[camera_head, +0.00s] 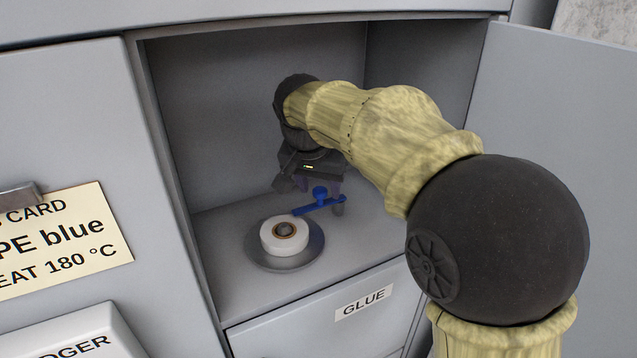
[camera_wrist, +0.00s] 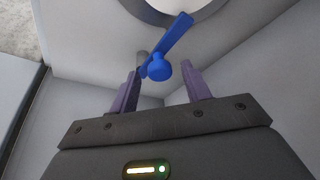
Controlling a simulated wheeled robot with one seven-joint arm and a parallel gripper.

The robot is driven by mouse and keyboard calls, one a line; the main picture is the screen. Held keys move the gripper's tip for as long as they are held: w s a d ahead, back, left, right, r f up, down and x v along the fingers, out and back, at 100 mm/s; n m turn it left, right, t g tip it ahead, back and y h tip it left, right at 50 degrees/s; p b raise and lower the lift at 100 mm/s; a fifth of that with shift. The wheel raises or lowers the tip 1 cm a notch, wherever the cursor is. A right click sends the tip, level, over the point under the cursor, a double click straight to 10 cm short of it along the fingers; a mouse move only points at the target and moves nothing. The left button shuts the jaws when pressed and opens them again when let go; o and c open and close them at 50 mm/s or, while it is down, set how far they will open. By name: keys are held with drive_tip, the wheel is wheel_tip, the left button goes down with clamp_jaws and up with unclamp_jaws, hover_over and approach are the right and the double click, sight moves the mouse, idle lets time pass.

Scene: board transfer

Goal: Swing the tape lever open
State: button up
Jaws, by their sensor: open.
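The tape lever (camera_head: 322,206) is a blue bar with an upright round knob (camera_head: 320,193), inside the open cabinet compartment. One end of the bar reaches the white tape roll (camera_head: 285,237), which sits on a grey round plate (camera_head: 312,252). The other end is at a grey post (camera_head: 338,207). In the wrist view the lever (camera_wrist: 177,38) runs from the roll at the top towards my gripper, with its knob (camera_wrist: 159,69) near the fingertips. My gripper (camera_wrist: 163,80) is open, its two purple fingers apart on either side of the knob. I cannot tell whether they touch it.
The compartment's walls and floor (camera_head: 225,225) enclose my arm closely. An open door (camera_head: 560,110) stands at the right. Below is a drawer labelled GLUE (camera_head: 363,302). At the left is a card (camera_head: 65,240) reading "PE blue" and "EAT 180 °C".

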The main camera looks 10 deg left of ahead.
drive_tip(key=shift+f, duration=0.1)
clamp_jaws()
